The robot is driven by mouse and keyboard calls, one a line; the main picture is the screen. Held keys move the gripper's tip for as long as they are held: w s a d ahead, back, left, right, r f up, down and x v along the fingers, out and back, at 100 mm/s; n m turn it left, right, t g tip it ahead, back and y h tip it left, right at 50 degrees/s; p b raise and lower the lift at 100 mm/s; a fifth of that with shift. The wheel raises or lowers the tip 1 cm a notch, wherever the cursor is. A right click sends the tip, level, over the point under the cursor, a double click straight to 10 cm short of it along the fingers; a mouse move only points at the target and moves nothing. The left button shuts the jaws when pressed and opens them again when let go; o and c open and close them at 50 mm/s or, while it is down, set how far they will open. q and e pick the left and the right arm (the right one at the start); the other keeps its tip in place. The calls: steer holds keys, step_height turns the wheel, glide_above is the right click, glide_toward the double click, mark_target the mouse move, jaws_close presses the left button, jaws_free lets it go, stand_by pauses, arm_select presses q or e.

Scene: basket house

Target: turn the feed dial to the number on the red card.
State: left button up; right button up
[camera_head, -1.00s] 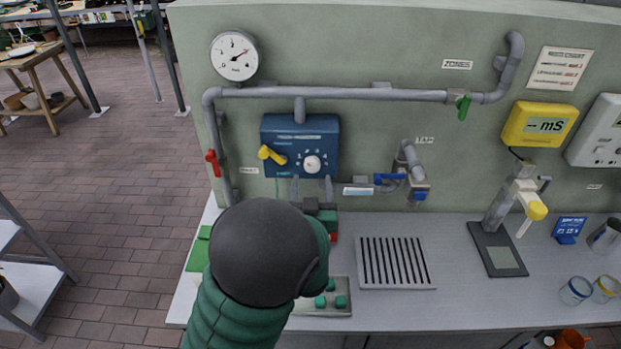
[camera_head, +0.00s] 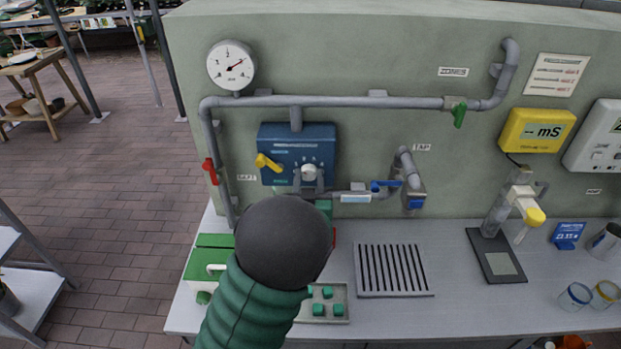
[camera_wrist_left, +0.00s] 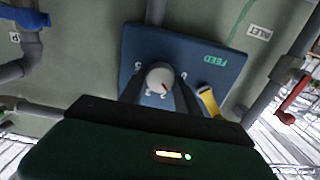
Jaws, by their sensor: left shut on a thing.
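The feed dial (camera_head: 309,171) is a white round knob on the front of a blue box (camera_head: 325,143) fixed to the wall. The same fingers frame the dial in the left wrist view (camera_wrist_left: 160,90). Some of the numbers around the dial are hidden by the fingers. My right gripper is not in view.
A yellow lever (camera_head: 267,163) sits left of the dial on the blue box. Grey pipes (camera_head: 380,102) run above and beside it, with a red valve handle (camera_head: 210,171). A green case (camera_head: 208,262) and a slotted grate (camera_head: 393,270) lie on the bench below.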

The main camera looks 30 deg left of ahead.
arm_select(q)
steer(key=shift+d, duration=0.15)
jaws_close()
steer(key=shift+f+b, duration=0.2)
steer(key=shift+b, duration=0.1)
steer(key=n+b, duration=0.2)
steer(key=b, duration=0.1)
steer(key=n+b, duration=0.1)
steer(key=shift+s+a+f, duration=0.1)
steer(key=shift+a+f, duration=0.15)
steer(key=shift+r+n+b, duration=0.15)
steer(key=shift+n+b, duration=0.4)
steer(key=shift+n, duration=0.05)
steer(key=shift+d+r, duration=0.1)
steer(key=shift+r, duration=0.05)
steer(key=o, duration=1.2)
jaws_free()
steer(key=shift+r, duration=0.15)
